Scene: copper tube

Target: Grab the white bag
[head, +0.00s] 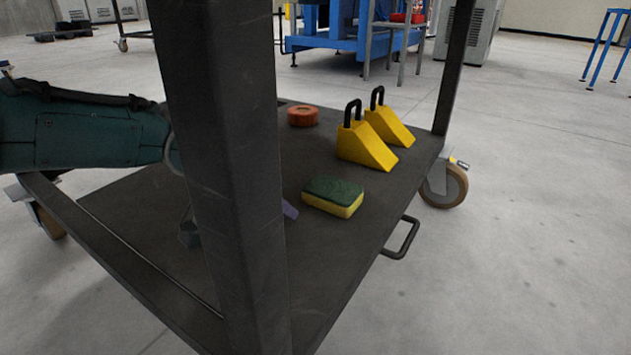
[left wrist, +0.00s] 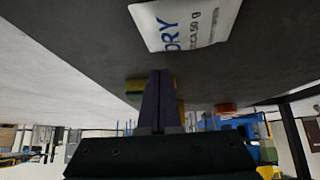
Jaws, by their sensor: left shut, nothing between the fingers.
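The white bag (left wrist: 187,22) shows in the left wrist view at the top edge, on the dark shelf, with dark printed lettering; part of it is cut off by the frame. I cannot see it in the head view, where the cart's thick dark post blocks part of the shelf. My left gripper (left wrist: 155,98) is shut and empty, its dark fingers apart from the bag in the picture. In the head view my left arm reaches in behind the post, and only a purplish fingertip (head: 290,209) shows to the post's right. My right gripper is in neither view.
On the cart shelf (head: 130,215) are a green and yellow sponge (head: 333,196), two yellow wedges (head: 366,150) with black handles and an orange round item (head: 303,116). The post (head: 232,180) stands in the foreground. A handle (head: 405,238) juts from the shelf's right edge.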

